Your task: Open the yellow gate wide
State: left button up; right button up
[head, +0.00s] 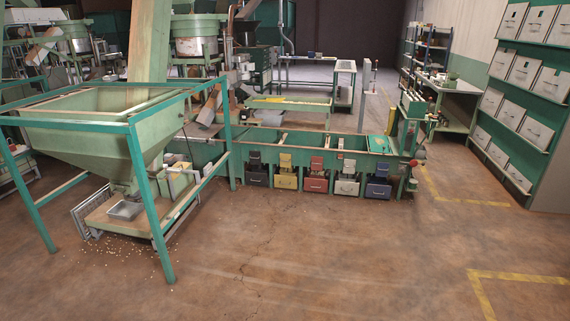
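The long green sorting line (262,141) stands in the middle distance, with a row of coloured units along its front. A small yellow piece (285,160), which looks like the yellow gate, sits on that front, second from the left. A yellow bin (286,182) with a handle is below it. How far the gate is open is too small to tell. Neither of my grippers is in view, and nothing of mine touches the line.
A large green hopper (90,122) on a teal frame stands at the left, with nuts scattered on the floor beneath. Black, red (316,183), cream and blue (378,188) bins flank the yellow one. Wall bins line the right. The brown floor (330,260) in front is clear.

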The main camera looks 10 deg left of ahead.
aim_at(286, 159)
jog(key=u, duration=0.2)
jog(key=i+u, duration=0.1)
jog(key=i, duration=4.15)
jog(key=i+z, duration=0.1)
jog(key=i, duration=0.5)
jog(key=i+j, duration=0.15)
jog(key=i, duration=0.45)
jog(key=i+z, duration=0.15)
jog(key=i, duration=0.45)
